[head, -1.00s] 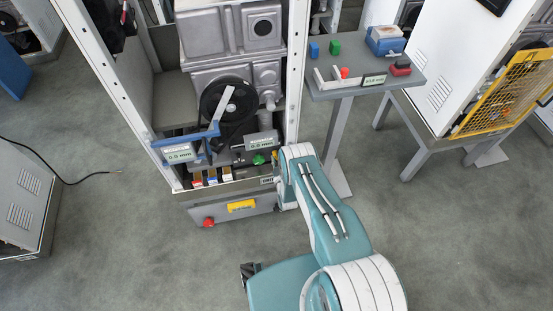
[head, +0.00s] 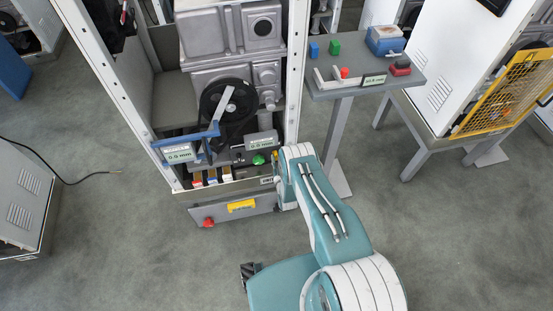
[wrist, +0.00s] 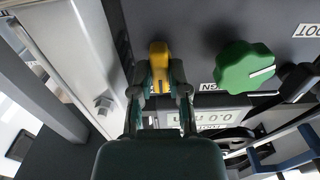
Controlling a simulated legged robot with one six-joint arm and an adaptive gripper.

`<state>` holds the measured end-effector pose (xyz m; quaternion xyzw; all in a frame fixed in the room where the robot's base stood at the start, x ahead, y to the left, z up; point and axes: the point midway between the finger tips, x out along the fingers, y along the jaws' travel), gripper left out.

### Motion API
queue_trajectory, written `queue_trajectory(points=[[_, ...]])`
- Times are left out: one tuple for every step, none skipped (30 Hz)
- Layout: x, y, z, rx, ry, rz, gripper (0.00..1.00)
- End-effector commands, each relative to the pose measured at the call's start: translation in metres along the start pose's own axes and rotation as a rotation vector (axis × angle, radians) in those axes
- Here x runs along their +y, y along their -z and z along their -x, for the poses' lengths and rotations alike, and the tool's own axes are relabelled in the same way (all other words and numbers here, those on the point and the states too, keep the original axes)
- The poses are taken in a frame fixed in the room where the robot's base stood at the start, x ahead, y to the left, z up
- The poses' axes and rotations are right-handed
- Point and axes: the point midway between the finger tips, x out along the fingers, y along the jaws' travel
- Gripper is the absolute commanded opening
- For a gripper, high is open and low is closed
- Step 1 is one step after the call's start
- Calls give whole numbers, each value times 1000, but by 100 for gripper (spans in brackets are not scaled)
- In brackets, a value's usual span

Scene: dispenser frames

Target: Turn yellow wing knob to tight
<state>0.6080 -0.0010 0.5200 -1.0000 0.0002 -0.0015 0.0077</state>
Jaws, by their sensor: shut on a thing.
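The yellow wing knob (wrist: 159,62) is on a dark panel in the wrist view, near the top centre. My gripper (wrist: 160,85) has its two fingers on either side of the knob, closed on it. The knob's top end shows above the fingertips; its lower part is hidden between them. In the head view my arm hides most of the knob and the gripper. A label partly hidden by my gripper sits below the knob in the wrist view.
A green lobed knob (wrist: 243,69) with a white line is close to the right of my gripper. A white frame post (wrist: 88,60) stands close on the left. A display (wrist: 212,116) lies below. In the head view, a grey side table (head: 350,88) stands to the right.

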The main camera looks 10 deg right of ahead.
Motion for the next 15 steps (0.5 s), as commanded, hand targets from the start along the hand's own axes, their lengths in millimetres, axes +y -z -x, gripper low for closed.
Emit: queue_trajectory(points=[[-1, -6, 4, -17, 2, -1, 0], [-1, -6, 4, -17, 2, -1, 0], [-1, -6, 4, -17, 2, -1, 0], [-1, -6, 4, -17, 2, 0, 26], [-1, -6, 4, -17, 2, 0, 39], [-1, -6, 4, -16, 2, 0, 56], [-1, -5, 4, -15, 2, 0, 56], [-1, -4, 3, -14, 2, 0, 56], [0, -4, 3, -12, 1, 0, 56], [0, -3, 3, -11, 1, 0, 56], [0, -3, 2, -10, 1, 0, 56], [0, -3, 2, -9, 1, 0, 56], [0, -2, 2, -8, 1, 0, 56], [0, -2, 2, -7, 1, 0, 56], [0, -2, 2, -7, 1, 1, 56]])
